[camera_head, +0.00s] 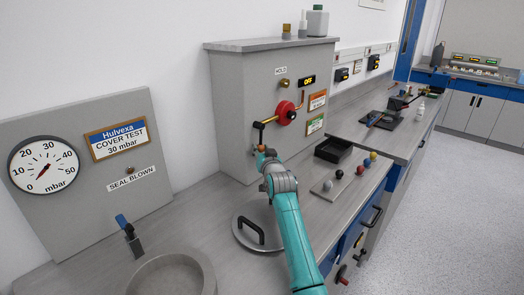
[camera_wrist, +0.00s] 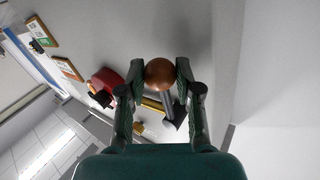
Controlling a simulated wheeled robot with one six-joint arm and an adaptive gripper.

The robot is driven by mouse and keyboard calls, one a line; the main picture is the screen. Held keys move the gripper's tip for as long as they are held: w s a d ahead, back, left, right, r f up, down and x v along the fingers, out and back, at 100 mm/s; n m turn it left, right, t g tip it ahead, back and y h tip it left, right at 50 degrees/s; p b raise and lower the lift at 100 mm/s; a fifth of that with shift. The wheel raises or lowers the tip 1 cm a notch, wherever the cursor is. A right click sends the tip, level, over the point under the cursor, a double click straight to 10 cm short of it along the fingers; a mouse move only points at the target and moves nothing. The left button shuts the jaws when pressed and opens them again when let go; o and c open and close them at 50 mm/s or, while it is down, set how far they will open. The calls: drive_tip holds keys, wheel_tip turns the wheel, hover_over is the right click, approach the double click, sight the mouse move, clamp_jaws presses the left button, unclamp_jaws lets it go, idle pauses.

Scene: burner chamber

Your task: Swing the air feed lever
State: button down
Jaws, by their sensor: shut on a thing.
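On the grey cabinet face in the head view is a lever with a red round hub (camera_head: 286,113) and a brass arm (camera_head: 268,121). The arm reaches left from the hub to a dark end, where a grip hangs down. In the wrist view the lever's copper-brown ball knob (camera_wrist: 160,72) sits between my fingertips, with a grey shaft (camera_wrist: 166,97) behind it. The red hub (camera_wrist: 104,81) and yellow arm (camera_wrist: 152,104) lie beyond. My gripper (camera_head: 261,152) is shut on the knob, beside the cabinet face; it also shows in the wrist view (camera_wrist: 160,80).
An amber OFF display (camera_head: 308,80) sits above the hub. A black tray (camera_head: 333,150) and a board with coloured balls (camera_head: 325,187) stand to the right. A round lid with a black handle (camera_head: 238,236) lies beneath my arm. A blue-handled valve (camera_head: 123,222) is at left.

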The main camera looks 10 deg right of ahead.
drive_tip(key=s+a+r+m+g, duration=0.1)
drive_tip(key=m, duration=0.1)
drive_tip(key=s+a+r+m+g+y, duration=0.1)
drive_tip(key=a+m+g, duration=0.1)
drive_tip(key=s+a+r+m+g+y, duration=0.1)
drive_tip(key=m, duration=0.1)
drive_tip(key=shift+s+a+r+g, duration=0.15)
drive_tip(key=shift+a+r+g, duration=0.15)
drive_tip(key=shift+g, duration=0.1)
drive_tip(key=shift+s+a+r+m+g+y, duration=0.2)
drive_tip(key=shift+r+m+g+y, duration=0.45)
drive_tip(key=shift+r+m, duration=0.25)
drive_tip(key=shift+s+a+r+m+g+y, duration=0.15)
drive_tip(key=shift+a+r+m+g+y, duration=0.1)
drive_tip(key=shift+r+m+g+y, duration=0.6)
drive_tip(key=shift+s+a+r+m+g+y, duration=0.2)
drive_tip(key=shift+r+m+g+y, duration=0.35)
drive_tip(key=shift+r, duration=0.55)
drive_tip(key=c, duration=1.1)
unclamp_jaws()
drive_tip(key=shift+w, duration=0.1)
drive_tip(key=shift+o, duration=0.2)
drive_tip(key=v, duration=1.2)
